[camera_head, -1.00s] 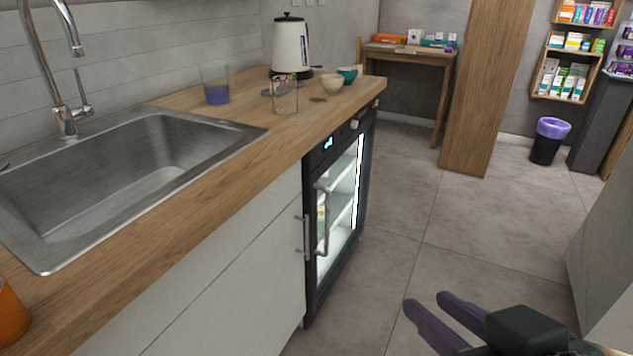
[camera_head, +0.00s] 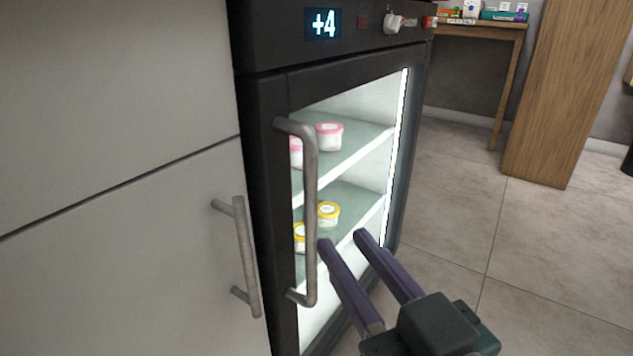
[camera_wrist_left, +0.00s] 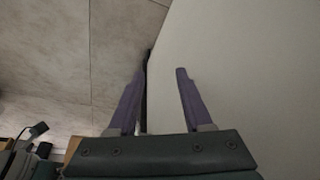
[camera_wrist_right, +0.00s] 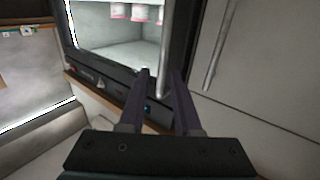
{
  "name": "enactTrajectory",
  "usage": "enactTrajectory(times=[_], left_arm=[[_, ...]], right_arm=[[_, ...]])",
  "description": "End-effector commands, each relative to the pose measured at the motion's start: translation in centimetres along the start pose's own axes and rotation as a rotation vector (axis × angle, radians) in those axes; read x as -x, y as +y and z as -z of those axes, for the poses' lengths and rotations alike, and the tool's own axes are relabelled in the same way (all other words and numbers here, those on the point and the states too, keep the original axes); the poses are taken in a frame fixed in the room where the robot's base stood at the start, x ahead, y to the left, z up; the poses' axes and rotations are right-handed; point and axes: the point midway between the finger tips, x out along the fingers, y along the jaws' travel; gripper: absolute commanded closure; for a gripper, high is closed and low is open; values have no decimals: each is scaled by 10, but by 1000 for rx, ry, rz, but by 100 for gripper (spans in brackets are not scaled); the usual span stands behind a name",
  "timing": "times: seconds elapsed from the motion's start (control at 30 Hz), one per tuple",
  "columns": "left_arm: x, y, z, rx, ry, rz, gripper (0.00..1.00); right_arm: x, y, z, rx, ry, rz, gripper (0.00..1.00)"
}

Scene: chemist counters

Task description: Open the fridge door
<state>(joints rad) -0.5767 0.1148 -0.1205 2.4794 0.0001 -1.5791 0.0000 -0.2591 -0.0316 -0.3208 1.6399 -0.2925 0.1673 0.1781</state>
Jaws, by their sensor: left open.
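The black fridge door (camera_head: 272,200) has a glass pane and looks closed. Its grey vertical bar handle (camera_head: 311,215) is on the door's left side. My right gripper (camera_head: 342,240) is open and empty, its purple fingertips just right of the handle's lower half in the head view. In the right wrist view, the handle (camera_wrist_right: 166,45) rises beyond the gap between the open fingers (camera_wrist_right: 161,74); I cannot tell whether they touch it. My left gripper (camera_wrist_left: 161,72) is open and empty beside a pale flat surface in the left wrist view. It is not in the head view.
A white cabinet front (camera_head: 120,230) with its own bar handle (camera_head: 246,255) adjoins the fridge on the left. Pink- and yellow-lidded tubs (camera_head: 328,137) stand on the lit shelves inside. Tiled floor (camera_head: 450,220) is clear to the right, before a wooden panel (camera_head: 560,95).

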Motion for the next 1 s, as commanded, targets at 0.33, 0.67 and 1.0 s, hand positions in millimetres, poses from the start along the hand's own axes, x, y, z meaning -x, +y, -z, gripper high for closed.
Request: enactTrajectory(times=[0.33, 0.67, 1.0], left_arm=[[-26, 1, -11, 1, -7, -1, 50], [-45, 0, -17, -5, -6, 4, 50], [-45, -1, -17, -8, -5, 7, 50]], right_arm=[[-51, -1, -2, 1, 10, 3, 68], [-95, -1, -1, 0, 4, 2, 68], [-99, -1, 0, -1, 2, 2, 69]])
